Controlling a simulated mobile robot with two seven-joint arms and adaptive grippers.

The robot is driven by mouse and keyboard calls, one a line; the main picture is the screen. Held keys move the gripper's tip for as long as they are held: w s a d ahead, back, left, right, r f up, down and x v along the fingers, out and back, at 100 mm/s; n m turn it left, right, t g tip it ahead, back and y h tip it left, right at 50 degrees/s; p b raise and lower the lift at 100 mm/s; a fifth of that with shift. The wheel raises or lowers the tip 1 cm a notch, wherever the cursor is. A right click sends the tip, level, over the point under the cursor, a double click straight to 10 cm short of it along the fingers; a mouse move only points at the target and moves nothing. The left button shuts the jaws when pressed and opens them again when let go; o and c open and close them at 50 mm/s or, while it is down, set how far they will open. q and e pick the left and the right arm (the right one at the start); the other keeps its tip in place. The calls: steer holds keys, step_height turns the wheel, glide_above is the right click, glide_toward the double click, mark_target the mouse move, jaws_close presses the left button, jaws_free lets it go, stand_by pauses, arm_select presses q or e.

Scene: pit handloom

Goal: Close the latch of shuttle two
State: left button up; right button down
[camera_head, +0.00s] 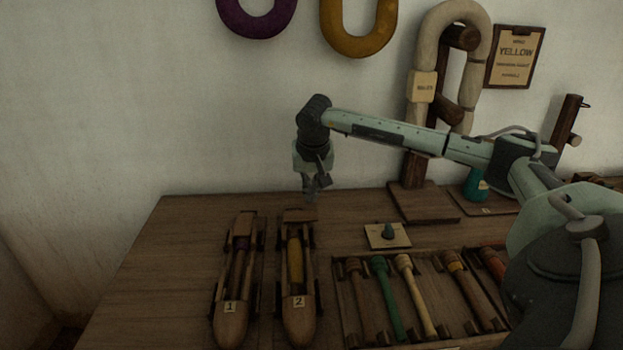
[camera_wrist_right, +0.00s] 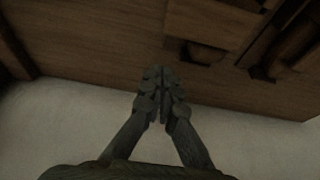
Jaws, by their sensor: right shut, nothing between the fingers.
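Shuttle two (camera_head: 299,325), a wooden boat-shaped shuttle with a "2" label, lies on the table with a yellow bobbin (camera_head: 295,262) inside. A flat wooden piece (camera_head: 298,214) sits at its far end; I cannot tell for certain whether this is the latch or how it stands. My right gripper (camera_head: 311,195) points down just above that far end, apart from it as far as I can tell. It is shut and empty. The right wrist view shows its closed fingertips (camera_wrist_right: 160,88) with dark wooden parts beyond. My left gripper is not in view.
Shuttle one (camera_head: 230,326), with a dark bobbin, lies left of shuttle two. A wooden stand (camera_head: 412,172) with a pale skein rises behind. The table's left side is clear.

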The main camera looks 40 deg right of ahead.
steer(key=shift+s+a+r, duration=0.25)
steer(key=shift+s+a, duration=0.65)
steer(key=shift+s, duration=0.2)
steer(key=shift+s+a+f, duration=0.1)
steer(key=shift+s+a, duration=0.3)
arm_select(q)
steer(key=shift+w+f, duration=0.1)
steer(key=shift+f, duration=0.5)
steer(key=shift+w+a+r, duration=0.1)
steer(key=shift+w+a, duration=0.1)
arm_select(e)
steer(key=shift+s, duration=0.15)
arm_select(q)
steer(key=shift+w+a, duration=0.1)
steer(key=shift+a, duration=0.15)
